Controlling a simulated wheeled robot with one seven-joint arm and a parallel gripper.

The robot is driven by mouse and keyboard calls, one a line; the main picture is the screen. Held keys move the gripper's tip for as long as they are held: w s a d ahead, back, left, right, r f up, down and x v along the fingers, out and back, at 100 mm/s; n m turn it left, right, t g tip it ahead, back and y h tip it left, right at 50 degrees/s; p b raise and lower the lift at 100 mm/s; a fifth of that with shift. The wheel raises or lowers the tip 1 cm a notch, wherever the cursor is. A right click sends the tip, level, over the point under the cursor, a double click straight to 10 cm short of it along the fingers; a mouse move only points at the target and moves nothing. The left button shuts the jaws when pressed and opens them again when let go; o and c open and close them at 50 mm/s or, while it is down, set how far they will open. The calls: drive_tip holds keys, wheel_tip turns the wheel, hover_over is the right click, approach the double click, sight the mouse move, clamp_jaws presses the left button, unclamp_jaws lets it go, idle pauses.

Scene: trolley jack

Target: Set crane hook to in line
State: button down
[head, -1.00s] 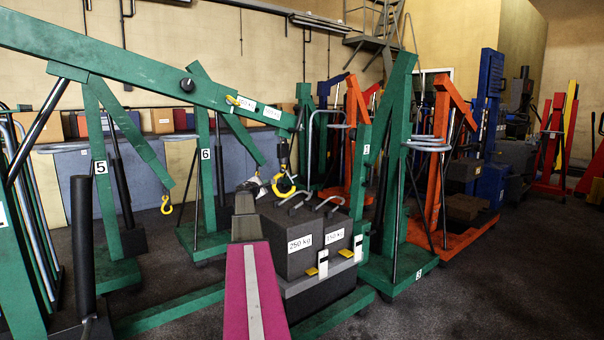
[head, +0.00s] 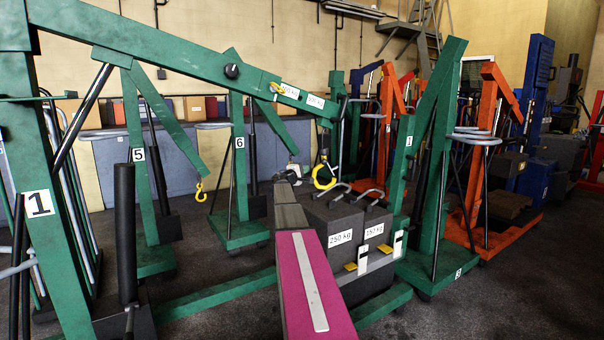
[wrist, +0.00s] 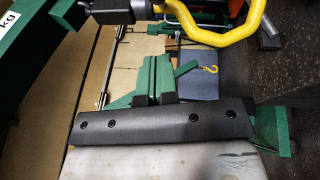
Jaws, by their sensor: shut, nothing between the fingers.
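The yellow crane hook (head: 324,177) hangs below a black block (head: 323,155) at the tip of the long green boom (head: 190,62) of crane 1. The hook's open curve shows broadly to the head camera; I cannot tell its exact angle to the boom. My gripper (head: 291,174) is just left of the hook, apart from it in the picture, and mostly hidden behind my arm. In the wrist view the hook (wrist: 232,38) crosses the upper right, beyond my gripper (wrist: 155,62). The fingers are together with nothing between them.
Grey weights (head: 335,235) with handles stand below the hook on crane 1's base. Green cranes 5 (head: 142,195) and 6 (head: 240,185) stand behind on the left, one with a small yellow hook (head: 199,190). An orange crane (head: 490,150) stands right. Open floor (head: 530,290) lies front right.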

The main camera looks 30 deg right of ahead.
sight(325, 163)
drive_tip(key=d+r, duration=0.1)
drive_tip(key=d, duration=0.6)
drive_tip(key=shift+w+d+r, duration=0.15)
drive_tip(key=shift+d+r, duration=0.05)
drive_tip(key=shift+d, duration=0.05)
drive_tip(key=shift+d+t, duration=0.1)
drive_tip(key=shift+t, duration=0.2)
drive_tip(key=shift+s+d+n+t+y, duration=0.6)
drive_tip(key=shift+n+t+y, duration=0.2)
drive_tip(key=shift+t, duration=0.2)
drive_tip(key=shift+s+d+n+t+y, duration=0.55)
drive_tip(key=shift+n+t+y, duration=0.2)
drive_tip(key=shift+t, duration=0.25)
drive_tip(key=shift+s+d, duration=0.25)
drive_tip(key=shift+d, duration=0.4)
drive_tip(key=shift+s+d, duration=0.2)
drive_tip(key=shift+d, duration=0.5)
drive_tip(key=shift+s+d, duration=0.25)
drive_tip(key=shift+d, duration=0.4)
drive_tip(key=shift+a, duration=0.1)
